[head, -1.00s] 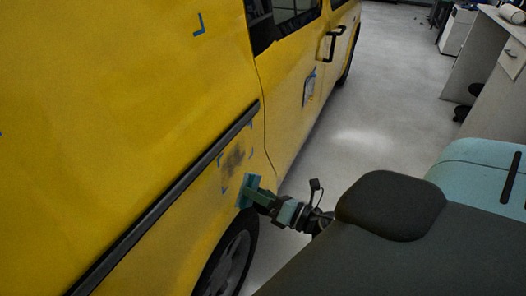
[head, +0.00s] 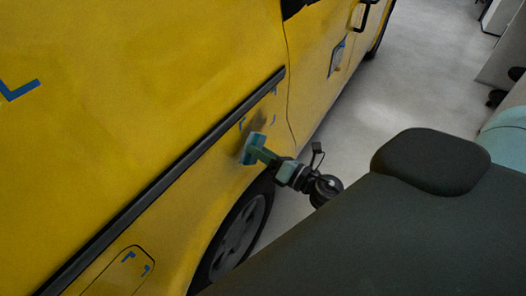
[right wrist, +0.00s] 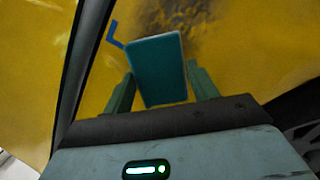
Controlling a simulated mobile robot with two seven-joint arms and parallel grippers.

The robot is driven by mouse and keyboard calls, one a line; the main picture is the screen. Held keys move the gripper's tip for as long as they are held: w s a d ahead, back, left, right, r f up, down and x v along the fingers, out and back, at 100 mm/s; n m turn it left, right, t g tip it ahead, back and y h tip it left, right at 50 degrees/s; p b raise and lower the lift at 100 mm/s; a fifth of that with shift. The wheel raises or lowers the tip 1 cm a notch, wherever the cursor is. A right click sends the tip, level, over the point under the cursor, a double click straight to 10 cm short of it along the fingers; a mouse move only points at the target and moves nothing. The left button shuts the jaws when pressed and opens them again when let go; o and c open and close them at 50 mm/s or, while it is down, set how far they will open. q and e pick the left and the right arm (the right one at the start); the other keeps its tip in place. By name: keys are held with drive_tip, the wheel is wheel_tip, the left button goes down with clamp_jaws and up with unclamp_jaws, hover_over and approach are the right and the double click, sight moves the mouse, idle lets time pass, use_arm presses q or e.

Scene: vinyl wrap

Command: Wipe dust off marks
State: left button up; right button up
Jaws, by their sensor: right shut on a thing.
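The pad hides the lower part of this area. In the right wrist view the pad (right wrist: 158,68) sits between the two fingers, with the dust (right wrist: 205,22) beyond it and a blue mark (right wrist: 116,36) at its upper left. I cannot tell whether the pad touches the van. My left gripper is not in view.
A black trim strip (head: 172,184) runs along the van above the smudge. More blue marks show at far left (head: 19,90) and on the fuel flap (head: 129,256). A marked patch (head: 337,57) is farther forward. Grey floor (head: 415,75) lies open to the right.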

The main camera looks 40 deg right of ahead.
sight(265, 142)
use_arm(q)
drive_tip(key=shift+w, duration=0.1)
use_arm(e)
drive_tip(key=shift+x, duration=0.85)
idle(0.4)
